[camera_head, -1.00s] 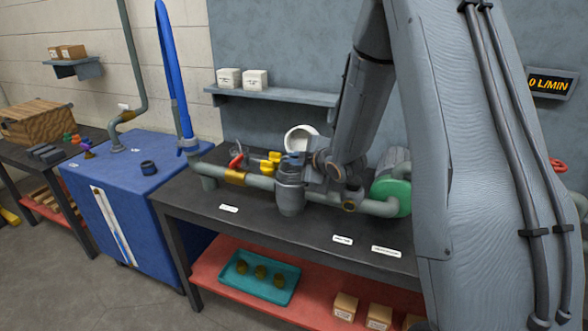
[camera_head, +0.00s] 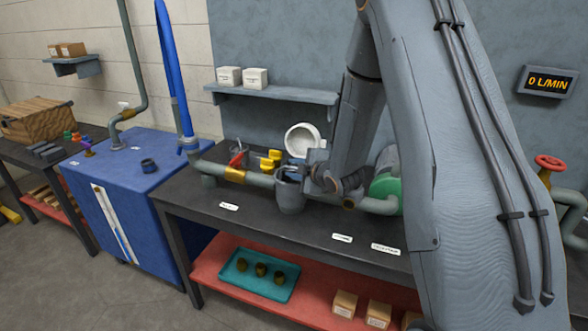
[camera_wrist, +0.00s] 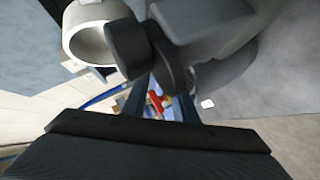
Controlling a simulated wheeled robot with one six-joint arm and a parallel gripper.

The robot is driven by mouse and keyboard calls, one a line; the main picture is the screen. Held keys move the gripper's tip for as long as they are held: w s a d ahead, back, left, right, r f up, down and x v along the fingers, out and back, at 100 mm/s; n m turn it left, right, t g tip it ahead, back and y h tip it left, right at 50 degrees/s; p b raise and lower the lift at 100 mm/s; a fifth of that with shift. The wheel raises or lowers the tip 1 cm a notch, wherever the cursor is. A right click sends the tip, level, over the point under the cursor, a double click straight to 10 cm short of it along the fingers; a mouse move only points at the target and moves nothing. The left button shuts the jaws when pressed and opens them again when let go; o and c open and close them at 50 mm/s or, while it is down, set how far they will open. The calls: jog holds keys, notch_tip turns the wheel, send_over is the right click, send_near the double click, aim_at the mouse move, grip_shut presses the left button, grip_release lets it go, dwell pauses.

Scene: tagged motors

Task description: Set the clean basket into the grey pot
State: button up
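The grey pot (camera_head: 290,195) stands upright in the pipe line on the dark bench, and its dark mouth shows at the top. My gripper (camera_head: 307,172) is just right of the pot's rim, partly hidden by my wrist. I cannot tell whether it touches the rim or whether its fingers are open. A small blue patch shows by the pot's mouth, too small to name. I cannot pick out the clean basket for sure. Three small brown-olive round pieces (camera_head: 260,270) lie in a teal tray (camera_head: 240,287) on the red lower shelf.
A white open cylinder (camera_head: 303,139) sits behind the pipe; a white ring (camera_wrist: 90,32) shows in the wrist view. Yellow (camera_head: 270,160) and red (camera_head: 237,157) handles stand left of the pot. A green disc (camera_head: 386,190) is at right. The bench front (camera_head: 275,226) is mostly clear.

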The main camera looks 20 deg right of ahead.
jog(key=shift+r, duration=0.15)
jog(key=b+v, duration=0.2)
jog(key=v, duration=1)
jog(key=s+a+f+m+g+h, duration=0.1)
jog(key=s+a+m+g, duration=0.1)
jog(key=s+m+g, duration=0.3)
jog(key=s+a+f+m+g+h, duration=0.2)
jog(key=s+m+g, duration=0.4)
jog(key=s+m, duration=0.5)
jog(key=s, duration=0.8)
jog(key=shift+f+h, duration=0.25)
jog(key=shift+h, duration=0.05)
jog(key=shift+w+a, duration=0.1)
jog(key=shift+a, duration=0.05)
